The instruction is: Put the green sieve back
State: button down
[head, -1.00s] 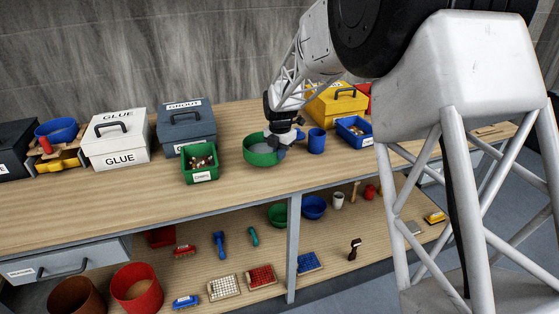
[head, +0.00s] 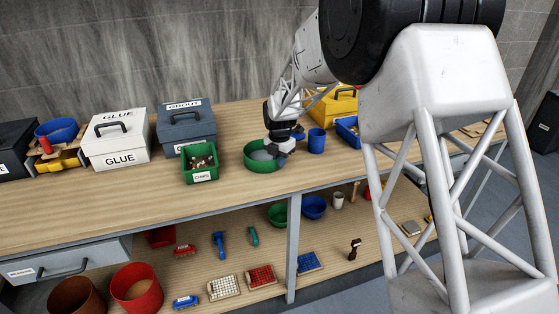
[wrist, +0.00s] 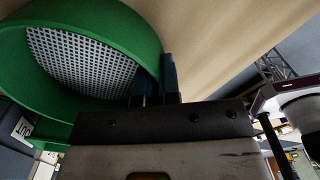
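The green sieve (head: 252,163), a round green-walled pan with a grey mesh bottom, is at the bench top's middle, right of the green CHIPS box. In the wrist view the sieve (wrist: 125,25) fills the upper left, its perforated mesh showing. My gripper (head: 278,150) is at the sieve's right side. In the wrist view its dark blue fingers (wrist: 155,85) stand on either side of the rim and look closed on it. The head view does not show clearly whether the sieve's base touches the bench.
The CHIPS box (head: 200,163) is close on the left, with GROUT (head: 187,128) and GLUE (head: 118,140) boxes behind it. A blue cup (head: 317,141) is close on the right. The bench front (head: 150,225) is clear. Green (head: 278,215) and blue (head: 314,207) bowls sit on the lower shelf.

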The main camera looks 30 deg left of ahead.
jog(key=c, duration=1.3)
grip_release()
jog(key=shift+c, duration=0.2)
notch_tip(320, 180, up, 12)
jog(key=shift+r, duration=0.1)
